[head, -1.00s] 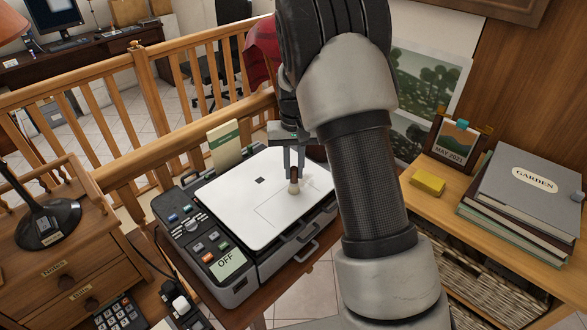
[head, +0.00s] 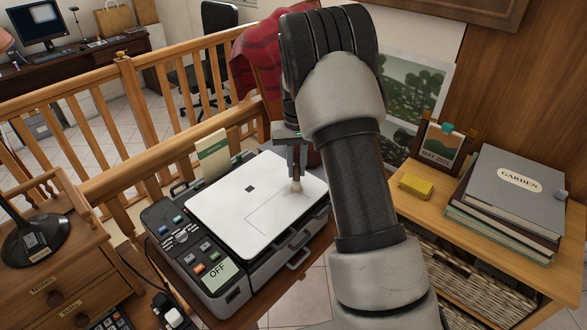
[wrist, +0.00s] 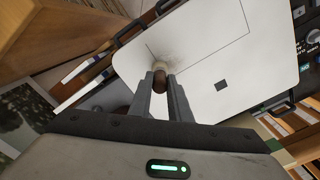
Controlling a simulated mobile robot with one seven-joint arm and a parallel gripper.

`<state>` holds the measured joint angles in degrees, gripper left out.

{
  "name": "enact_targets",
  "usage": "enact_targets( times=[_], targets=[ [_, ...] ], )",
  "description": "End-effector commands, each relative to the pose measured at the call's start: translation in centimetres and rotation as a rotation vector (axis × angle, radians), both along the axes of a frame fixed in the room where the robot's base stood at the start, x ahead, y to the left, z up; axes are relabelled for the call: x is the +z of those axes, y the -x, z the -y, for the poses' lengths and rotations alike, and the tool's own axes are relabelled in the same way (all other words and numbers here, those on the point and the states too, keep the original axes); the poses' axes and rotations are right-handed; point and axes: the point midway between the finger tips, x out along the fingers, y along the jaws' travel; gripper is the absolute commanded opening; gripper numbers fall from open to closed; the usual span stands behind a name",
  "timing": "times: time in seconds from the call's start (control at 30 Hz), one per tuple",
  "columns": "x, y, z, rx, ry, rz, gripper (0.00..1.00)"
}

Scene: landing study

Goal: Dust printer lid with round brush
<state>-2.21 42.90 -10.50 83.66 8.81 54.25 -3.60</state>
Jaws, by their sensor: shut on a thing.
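The printer has a white lid (head: 250,205) with a small dark square and a thin outlined rectangle on it. Its control panel (head: 190,255) at the front left shows "OFF". My gripper (head: 297,172) is shut on the round brush (head: 296,186), holding it roughly upright with its pale bristles down at the lid's right part. In the wrist view, the brush (wrist: 160,68) sits between the fingertips, its bristles at a grey dusty smudge (wrist: 172,50) on the white lid. Whether the bristles press on the lid is hard to tell.
A wooden railing (head: 130,110) runs behind the printer. A lamp base (head: 35,240) stands on the left drawer unit.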

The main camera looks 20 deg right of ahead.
Motion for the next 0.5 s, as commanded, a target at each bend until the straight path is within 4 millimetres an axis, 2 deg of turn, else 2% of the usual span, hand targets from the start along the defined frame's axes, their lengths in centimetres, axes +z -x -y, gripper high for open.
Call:
enact_targets(
  times=[0.2, 0.5],
  targets=[
    [0.0, -1.0, 1.5, -0.002, 0.001, 0.0, 0.0],
    [0.1, -1.6, 2.5, -0.002, 0.001, -0.001, 0.0]
  ],
)
